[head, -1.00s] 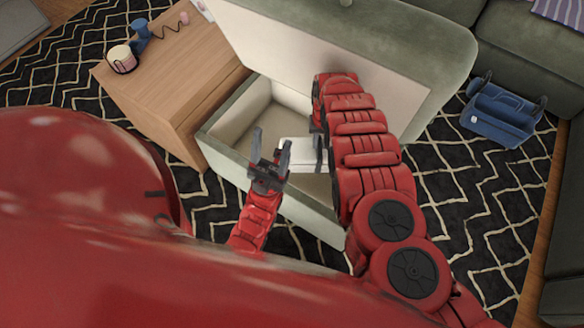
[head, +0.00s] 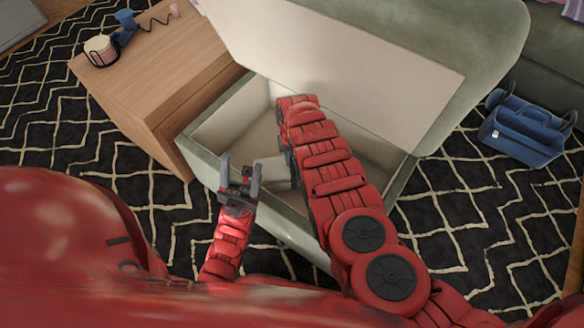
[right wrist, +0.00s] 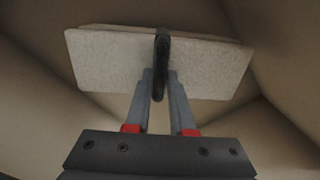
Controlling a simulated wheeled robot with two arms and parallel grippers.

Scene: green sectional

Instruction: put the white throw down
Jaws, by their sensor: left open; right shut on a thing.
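The white throw (head: 276,173) is a folded pale block, seen in the head view inside the open storage ottoman (head: 203,160). My right gripper (head: 289,160) is shut on it. In the right wrist view the throw (right wrist: 103,62) spans both sides of the fingers (right wrist: 161,78), with the ottoman's inner walls around it. I cannot tell whether it touches the ottoman floor. My left gripper (head: 241,167) is open and empty, pointing up over the ottoman's near left wall. My right arm hides part of the ottoman's inside.
The ottoman's lid (head: 340,58) stands raised at the back. A wooden table (head: 150,75) with a blue thing (head: 125,20) and a pale round container (head: 101,49) adjoins the left. A blue bag (head: 525,130) sits on the patterned rug (head: 465,215) at right.

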